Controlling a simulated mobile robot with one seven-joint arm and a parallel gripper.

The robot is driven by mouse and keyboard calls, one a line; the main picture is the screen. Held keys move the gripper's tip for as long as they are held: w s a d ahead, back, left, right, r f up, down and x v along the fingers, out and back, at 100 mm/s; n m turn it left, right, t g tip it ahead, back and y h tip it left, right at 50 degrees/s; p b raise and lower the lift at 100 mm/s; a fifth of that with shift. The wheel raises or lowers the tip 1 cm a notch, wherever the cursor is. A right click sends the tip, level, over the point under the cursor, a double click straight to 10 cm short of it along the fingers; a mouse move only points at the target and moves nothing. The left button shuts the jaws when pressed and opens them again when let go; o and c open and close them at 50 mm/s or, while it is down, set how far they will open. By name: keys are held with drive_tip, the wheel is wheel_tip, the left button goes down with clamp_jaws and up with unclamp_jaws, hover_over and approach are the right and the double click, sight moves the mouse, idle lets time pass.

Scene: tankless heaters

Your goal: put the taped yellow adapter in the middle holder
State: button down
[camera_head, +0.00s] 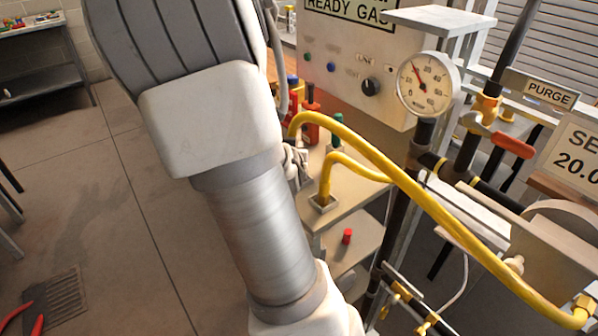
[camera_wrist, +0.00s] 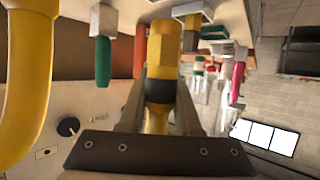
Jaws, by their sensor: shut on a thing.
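The yellow adapter (camera_wrist: 164,45) with a band of black tape is in the middle of the wrist view. My gripper (camera_wrist: 160,108) is shut on it, with one grey finger on each side of the tape. A grey square holder (camera_wrist: 191,9) shows just beyond its far end; I cannot tell whether they touch. In the head view my arm hides the adapter and most of my gripper. The holder (camera_head: 322,202) at the shelf's near end has a yellow hose in it. I cannot tell which holder is the middle one.
The yellow hose (camera_head: 430,205) arches over the shelf; it also fills the wrist view's left edge (camera_wrist: 28,85). A green-handled thing (camera_wrist: 103,60) hangs in another holder. The gauge (camera_head: 428,85), control panel (camera_head: 350,50) and pipes crowd the right.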

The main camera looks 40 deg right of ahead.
drive_tip(key=s+d+r+m+g+h+p, duration=0.2)
drive_tip(key=s+d+r+m+g, duration=0.25)
drive_tip(key=s+d, duration=0.45)
drive_tip(key=shift+n+t+h, duration=0.3)
drive_tip(key=shift+n+t, duration=0.15)
drive_tip(key=w+a+f, duration=0.1)
drive_tip(key=w+f, duration=0.1)
drive_tip(key=w, duration=0.1)
drive_tip(key=w+a+f+b, duration=0.1)
drive_tip(key=w+a+f, duration=0.1)
drive_tip(key=w, duration=0.1)
drive_tip(key=w+a+f+b, duration=0.1)
drive_tip(key=w+f, duration=0.1)
drive_tip(key=w, duration=0.1)
drive_tip(key=shift+w+a+f, duration=0.25)
drive_tip(key=shift+w+a, duration=0.05)
drive_tip(key=shift+w, duration=0.1)
drive_tip(key=shift+f+b, duration=0.8)
drive_tip(key=shift+f, duration=1.2)
drive_tip(key=shift+f, duration=0.1)
drive_tip(key=shift+f, duration=0.15)
drive_tip(key=c, duration=0.6)
unclamp_jaws()
